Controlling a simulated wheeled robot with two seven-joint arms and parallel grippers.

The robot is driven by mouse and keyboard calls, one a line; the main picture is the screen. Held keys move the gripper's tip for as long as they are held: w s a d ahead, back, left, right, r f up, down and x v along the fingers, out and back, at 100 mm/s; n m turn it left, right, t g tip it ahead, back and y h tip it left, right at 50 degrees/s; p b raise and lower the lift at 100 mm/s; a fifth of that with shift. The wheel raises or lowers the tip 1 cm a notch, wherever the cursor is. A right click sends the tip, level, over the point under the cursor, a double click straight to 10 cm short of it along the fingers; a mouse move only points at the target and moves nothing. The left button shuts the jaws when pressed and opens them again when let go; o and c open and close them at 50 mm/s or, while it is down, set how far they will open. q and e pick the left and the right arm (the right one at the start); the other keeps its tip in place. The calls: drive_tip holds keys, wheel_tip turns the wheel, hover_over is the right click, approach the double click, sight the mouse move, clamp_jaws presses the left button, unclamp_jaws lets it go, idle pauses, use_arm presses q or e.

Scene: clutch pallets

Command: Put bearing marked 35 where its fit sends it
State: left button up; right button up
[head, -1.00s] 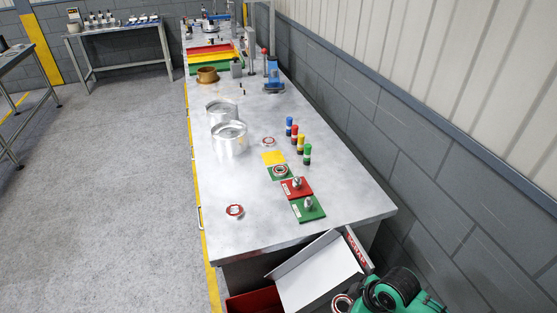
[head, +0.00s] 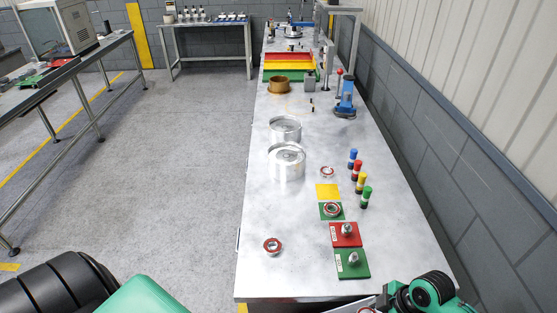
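Three red-and-silver bearings show in the head view; their markings are too small to read. One bearing (head: 272,246) lies flat at the near left of the table. Another bearing (head: 327,172) lies farther back, beside the round housings. A third bearing (head: 332,209) lies on a green pallet (head: 322,216), which adjoins a yellow pallet (head: 327,190). A red pallet (head: 335,241) and a nearer green pallet (head: 345,272) each carry an upright metal part. My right arm's green and black links show at the bottom right, but its fingertips are not visible. My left gripper is not visible either.
Two round metal housings (head: 286,160) stand mid-table. Several colour-capped bottles (head: 361,183) stand to the right of the pallets. A blue press (head: 345,105), a brown ring (head: 279,85) and coloured trays (head: 288,67) stand farther back. The near left tabletop is mostly clear.

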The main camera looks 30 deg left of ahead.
drive_tip(key=shift+w+f, duration=0.1)
drive_tip(key=shift+w, duration=0.2)
wheel_tip(320, 180, down, 5)
drive_tip(key=b, duration=0.5)
drive_tip(key=shift+s, duration=0.1)
drive_tip(key=shift+s+f+b, duration=0.1)
drive_tip(key=shift+f+b, duration=0.2)
drive_tip(key=shift+b, duration=0.05)
drive_tip(key=o, duration=1)
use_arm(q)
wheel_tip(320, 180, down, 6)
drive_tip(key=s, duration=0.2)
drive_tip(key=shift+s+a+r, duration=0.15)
use_arm(e)
drive_tip(key=shift+o, duration=1.4)
